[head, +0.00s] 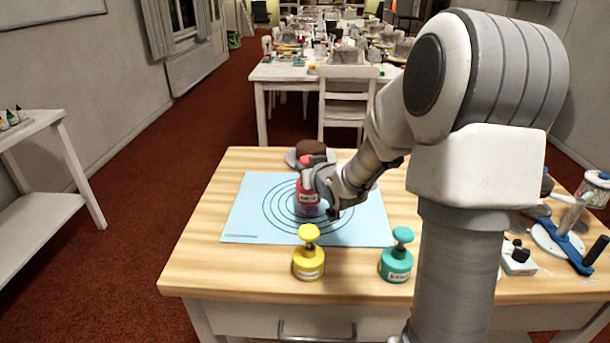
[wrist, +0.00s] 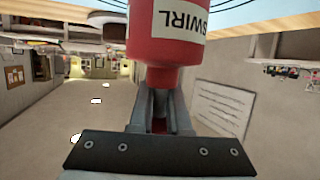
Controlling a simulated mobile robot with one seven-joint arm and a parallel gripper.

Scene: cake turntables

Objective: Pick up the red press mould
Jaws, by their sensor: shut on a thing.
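The red press mould (head: 307,198) is over the middle of the ringed pale blue mat (head: 238,217) in the head view. My gripper (head: 310,172) is at its upper part, shut on it. In the wrist view the red mould (wrist: 152,50) shows large, with a white label reading "SWIRL", and its narrow part runs between the fingers of my gripper (wrist: 160,112). Whether its base touches the mat or is slightly above it I cannot tell. Part of its right side is hidden by my gripper in the head view.
A yellow mould (head: 308,258) and a teal mould (head: 396,258) stand near the table's front edge. A brown cake (head: 310,148) on a grey plate (head: 291,159) is behind the mat. A blue and white tool (head: 570,243) and other items crowd the right side. The table's left side is clear.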

